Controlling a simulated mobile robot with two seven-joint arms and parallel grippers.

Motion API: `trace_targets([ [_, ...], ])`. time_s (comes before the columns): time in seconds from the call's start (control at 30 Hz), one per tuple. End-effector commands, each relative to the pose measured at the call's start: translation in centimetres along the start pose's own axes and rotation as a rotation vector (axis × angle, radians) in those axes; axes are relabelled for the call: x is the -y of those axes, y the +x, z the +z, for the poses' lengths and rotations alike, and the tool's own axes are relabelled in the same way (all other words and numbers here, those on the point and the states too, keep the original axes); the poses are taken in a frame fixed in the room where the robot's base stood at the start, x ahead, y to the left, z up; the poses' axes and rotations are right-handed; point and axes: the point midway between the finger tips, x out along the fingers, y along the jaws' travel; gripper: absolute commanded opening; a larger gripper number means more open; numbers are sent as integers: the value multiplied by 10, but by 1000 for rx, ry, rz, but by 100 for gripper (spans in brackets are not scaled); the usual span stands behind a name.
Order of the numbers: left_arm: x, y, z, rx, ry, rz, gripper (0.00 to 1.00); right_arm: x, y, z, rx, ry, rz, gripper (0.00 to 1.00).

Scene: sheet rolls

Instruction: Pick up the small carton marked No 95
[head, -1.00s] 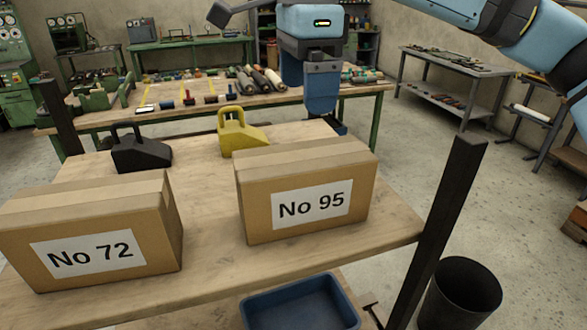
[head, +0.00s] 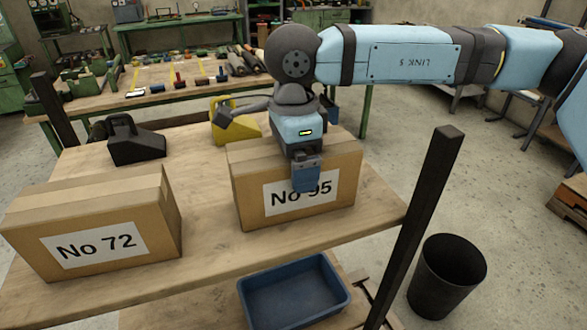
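The small carton marked No 95 (head: 250,185) stands upright on the wooden bench in the head view, its white label facing me. My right gripper (head: 306,186) points down at the carton's upper front, and its blue fingers cover part of the label. Whether it touches the carton, and whether its fingers are apart, I cannot tell. A similar carton marked No 72 (head: 160,237) stands to the left on the same bench. My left gripper is not in view.
The wooden bench (head: 205,235) has a black upright post (head: 425,210) at its right corner. A black handled weight (head: 135,145) and a yellow one (head: 222,132) sit behind the cartons. A blue bin (head: 335,297) is below the front edge, and a black bucket (head: 447,275) stands on the floor.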

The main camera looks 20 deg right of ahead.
Motion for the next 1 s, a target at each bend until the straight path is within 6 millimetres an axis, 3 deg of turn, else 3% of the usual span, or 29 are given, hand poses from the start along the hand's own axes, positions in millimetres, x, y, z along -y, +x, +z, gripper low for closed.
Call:
trace_targets([
  [0.2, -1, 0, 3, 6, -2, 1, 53, 0, 1, 0, 0, 0, 0, 100],
  [0.53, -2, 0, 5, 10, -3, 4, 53, 0, 1, 0, 0, 0, -1, 26],
  [1.0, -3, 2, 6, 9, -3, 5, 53, 1, -12, 0, 2, 1, -5, 26],
])
